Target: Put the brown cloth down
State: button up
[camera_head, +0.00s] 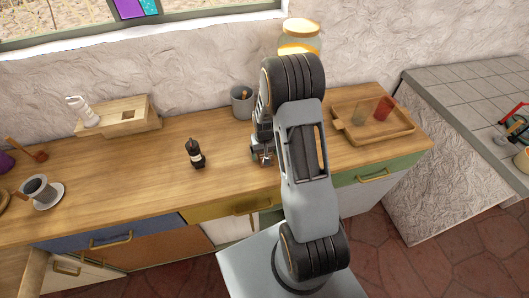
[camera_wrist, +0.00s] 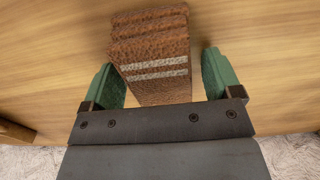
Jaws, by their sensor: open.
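The brown cloth (camera_wrist: 158,85) is a folded, textured block with two pale stripes, resting on the wooden counter in the wrist view. My gripper (camera_wrist: 161,72) is open, with one green finger on each side of the cloth. A gap of bare wood shows between the cloth and the right finger; the left finger is close to the cloth's edge. In the head view my gripper (camera_head: 262,154) is low over the counter, left of my arm. I cannot make out the cloth there, as my arm hides that area.
On the wooden counter (camera_head: 120,185), a grey pot (camera_head: 242,103) stands behind my gripper and a dark grinder (camera_head: 195,153) to its left. A wooden tray (camera_head: 345,133) with two cups is to the right. A cup on a saucer (camera_head: 50,202) stands far left. The counter around the grinder is clear.

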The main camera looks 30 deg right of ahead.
notch_tip(320, 180, up, 12)
jog(key=f+b, duration=0.1)
notch_tip(320, 180, up, 6)
send_over(262, 156)
jog(key=s+a+r+n+t, duration=0.1)
jog(key=s+a+r+t, duration=0.1)
jog(key=s+r, duration=0.3)
jog(key=s+a+r+n+t, duration=0.1)
jog(key=s+a+r+t, duration=0.1)
jog(key=s+a+r, duration=0.3)
jog(key=s, duration=0.4)
jog(key=shift+s+a+t, duration=0.2)
jog(key=shift+t, duration=0.1)
jog(key=shift+o, duration=0.4)
